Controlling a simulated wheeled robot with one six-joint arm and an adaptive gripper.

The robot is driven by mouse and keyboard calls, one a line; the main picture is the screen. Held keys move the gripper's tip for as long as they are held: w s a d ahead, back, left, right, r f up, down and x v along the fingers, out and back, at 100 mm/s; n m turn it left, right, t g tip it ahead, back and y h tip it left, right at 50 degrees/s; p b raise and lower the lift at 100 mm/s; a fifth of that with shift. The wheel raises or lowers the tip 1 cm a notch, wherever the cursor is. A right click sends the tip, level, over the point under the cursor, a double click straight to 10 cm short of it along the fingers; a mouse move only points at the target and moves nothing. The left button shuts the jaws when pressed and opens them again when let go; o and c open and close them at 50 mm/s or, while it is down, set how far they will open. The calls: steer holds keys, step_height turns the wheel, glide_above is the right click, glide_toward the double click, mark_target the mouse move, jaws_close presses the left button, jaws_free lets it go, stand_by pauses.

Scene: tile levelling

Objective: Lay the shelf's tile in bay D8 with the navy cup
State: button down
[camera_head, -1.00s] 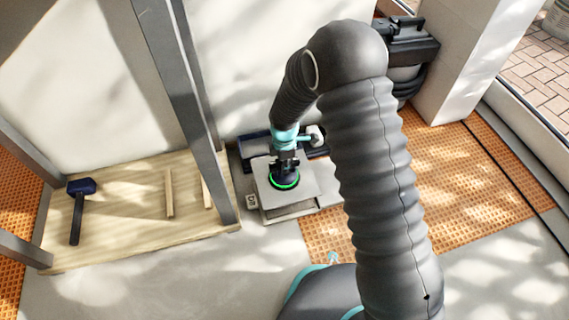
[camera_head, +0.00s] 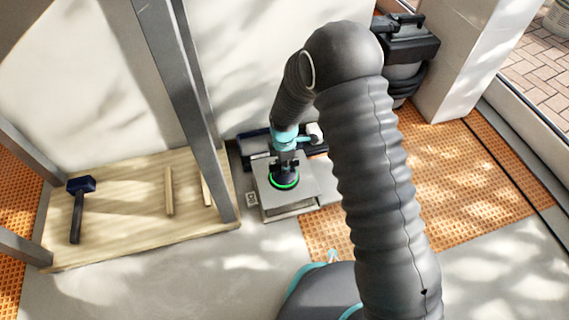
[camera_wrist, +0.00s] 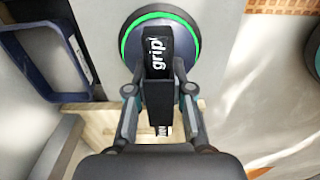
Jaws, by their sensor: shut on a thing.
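The navy cup (camera_head: 285,182) is a round dark suction cup with a lit green ring. It sits flat on a pale grey square tile (camera_head: 308,186), near the tile's middle. My gripper (camera_head: 285,161) is above the cup and shut on its upright handle. In the wrist view, the cup (camera_wrist: 186,45) is at the top, with my gripper (camera_wrist: 160,78) closed around its dark handle, which bears white lettering. A pale edge with a dark gap shows under the tile's front side.
A wooden shelf (camera_head: 120,228) at left bears a navy-headed mallet (camera_head: 78,205) and two wooden strips. A grey metal post (camera_head: 185,90) stands close left of the tile. Orange matting (camera_head: 465,190) lies right. A blue-rimmed tray (camera_wrist: 48,92) is beside the cup.

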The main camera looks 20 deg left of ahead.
mark_target(284, 178)
steer(key=shift+f, duration=3.75)
stand_by(1.5)
steer(key=c, duration=0.9)
jaws_free()
steer(key=shift+c, duration=0.2)
step_height(284, 178, up, 12)
steer(key=shift+m, duration=0.3)
